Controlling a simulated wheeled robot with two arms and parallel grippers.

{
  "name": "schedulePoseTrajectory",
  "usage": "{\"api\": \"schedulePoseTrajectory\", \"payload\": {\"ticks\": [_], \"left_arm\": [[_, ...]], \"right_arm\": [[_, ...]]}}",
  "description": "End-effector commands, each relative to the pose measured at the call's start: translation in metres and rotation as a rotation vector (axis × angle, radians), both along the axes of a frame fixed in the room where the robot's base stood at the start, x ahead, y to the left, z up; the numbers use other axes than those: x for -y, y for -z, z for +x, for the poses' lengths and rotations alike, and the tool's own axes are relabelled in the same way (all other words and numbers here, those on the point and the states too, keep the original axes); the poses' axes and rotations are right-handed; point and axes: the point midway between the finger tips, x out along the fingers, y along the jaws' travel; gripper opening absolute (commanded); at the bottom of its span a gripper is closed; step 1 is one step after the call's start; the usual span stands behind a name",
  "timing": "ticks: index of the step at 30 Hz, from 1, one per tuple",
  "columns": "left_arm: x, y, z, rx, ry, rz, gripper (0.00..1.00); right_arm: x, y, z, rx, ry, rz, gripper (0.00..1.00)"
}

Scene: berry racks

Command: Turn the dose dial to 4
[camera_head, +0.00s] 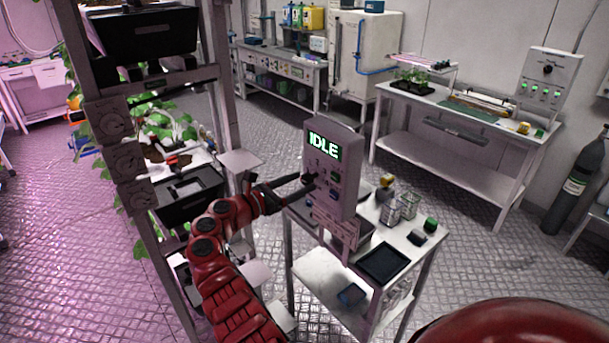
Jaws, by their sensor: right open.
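A grey control box (345,160) stands upright on the small white bench, with a screen (323,145) that reads IDLE in green. Below the screen are a green button (335,176) and a blue button (333,195). A small dark knob, likely the dose dial (308,178), is at the left of the box's face, largely covered by my gripper; its setting cannot be read.
The small white bench (405,250) holds a dark tray (384,263), clear containers and small blocks. A tall grey rack (130,165) with black bins stands close left of my arm. Another bench (470,175) stands behind. Patterned metal floor is open to the right.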

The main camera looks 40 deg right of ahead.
Motion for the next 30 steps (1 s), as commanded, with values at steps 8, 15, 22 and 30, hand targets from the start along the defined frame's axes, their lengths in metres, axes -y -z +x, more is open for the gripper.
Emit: {"api": "schedulePoseTrajectory", "payload": {"ticks": [8,15,22,30], "left_arm": [[0.0,-0.007,0.0,0.0,0.0,0.0,0.5],[0.0,-0.006,0.0,0.0,0.0,0.0,0.5],[0.0,-0.006,0.0,0.0,0.0,0.0,0.5],[0.0,-0.006,0.0,0.0,0.0,0.0,0.5]], "right_arm": [[0.022,0.0,0.003,0.0,-0.002,0.001,0.68],[0.023,0.0,0.003,0.001,-0.003,0.001,0.68],[0.023,0.0,0.003,0.001,-0.002,0.001,0.28],[0.023,0.0,0.003,0.001,-0.002,0.001,0.0]]}}
